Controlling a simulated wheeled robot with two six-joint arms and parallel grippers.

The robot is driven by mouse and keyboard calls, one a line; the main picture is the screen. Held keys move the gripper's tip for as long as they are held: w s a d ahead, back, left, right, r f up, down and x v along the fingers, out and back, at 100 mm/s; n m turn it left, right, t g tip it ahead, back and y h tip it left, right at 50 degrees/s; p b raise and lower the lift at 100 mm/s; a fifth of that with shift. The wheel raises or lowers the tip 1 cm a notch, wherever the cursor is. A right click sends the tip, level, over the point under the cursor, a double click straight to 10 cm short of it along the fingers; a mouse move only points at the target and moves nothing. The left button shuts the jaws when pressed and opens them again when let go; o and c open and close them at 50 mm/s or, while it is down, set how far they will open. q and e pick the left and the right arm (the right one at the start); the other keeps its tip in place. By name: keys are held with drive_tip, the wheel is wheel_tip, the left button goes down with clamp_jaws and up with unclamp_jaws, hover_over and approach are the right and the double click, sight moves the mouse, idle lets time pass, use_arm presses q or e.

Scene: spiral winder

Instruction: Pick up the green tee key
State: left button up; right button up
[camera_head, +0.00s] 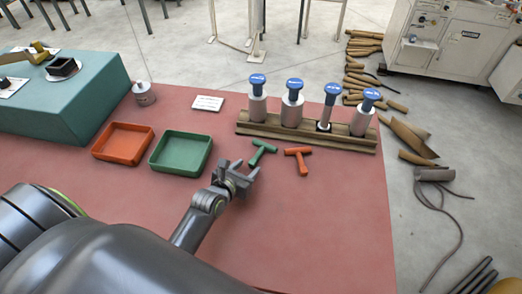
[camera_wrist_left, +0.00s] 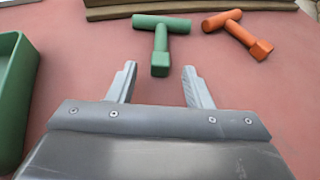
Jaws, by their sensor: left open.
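The green tee key (camera_head: 261,150) lies on the red table top, just in front of the wooden rack. In the left wrist view the green tee key (camera_wrist_left: 160,38) lies ahead of the jaws, its stem end close to the gap between the fingertips. My left gripper (camera_head: 245,168) is open and empty, short of the key on its near side. Its two fingers (camera_wrist_left: 157,80) show apart in the left wrist view. The orange tee key (camera_head: 298,158) lies just right of the green one; it also shows in the left wrist view (camera_wrist_left: 238,33). My right gripper is not in view.
A wooden rack (camera_head: 290,131) behind the keys holds several blue-topped cylinders. A green tray (camera_head: 155,166) and an orange tray (camera_head: 98,152) stand to the left. A teal block (camera_head: 60,110) is farther left. The table's right front is clear.

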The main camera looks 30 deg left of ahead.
use_arm(q)
drive_tip(key=shift+x, duration=0.85)
clamp_jaws()
drive_tip(key=shift+r, duration=0.1)
